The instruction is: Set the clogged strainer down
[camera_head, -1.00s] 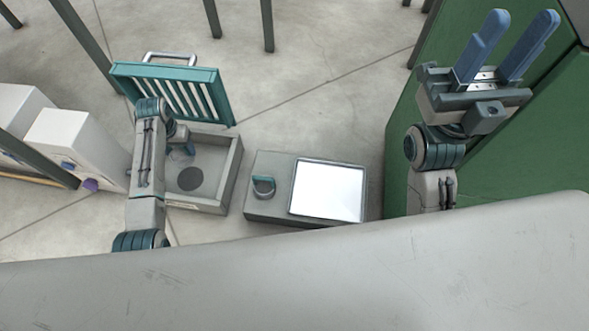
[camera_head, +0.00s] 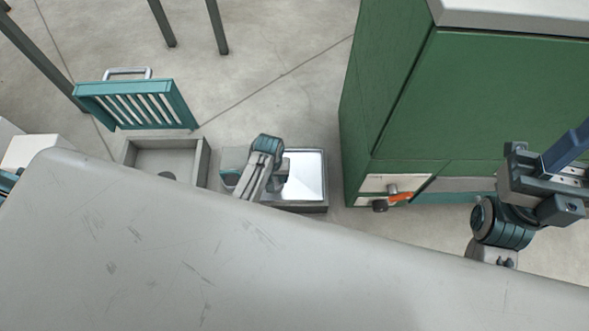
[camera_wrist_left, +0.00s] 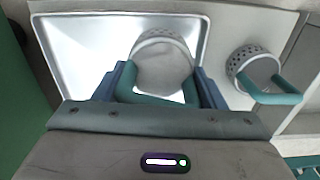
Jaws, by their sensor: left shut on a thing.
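In the left wrist view, my left gripper (camera_wrist_left: 165,88) is shut on the teal handle of the clogged strainer (camera_wrist_left: 163,62). This strainer is a perforated grey cup filled with grey matter. It is over the white, rimmed tray (camera_wrist_left: 75,50); I cannot tell whether it touches it. A second strainer (camera_wrist_left: 245,66), with an empty-looking cup and teal handle, stands beside the tray. In the head view my left arm reaches to the tray (camera_head: 308,165), and its wrist hides the held strainer. My right gripper (camera_head: 565,165) is at the right edge, partly cut off.
The open basin (camera_head: 145,158) with a dark round hole lies left of the tray, its slatted teal lid (camera_head: 140,104) raised. A green cabinet (camera_head: 400,100) with an orange lever (camera_head: 400,197) stands right of the tray.

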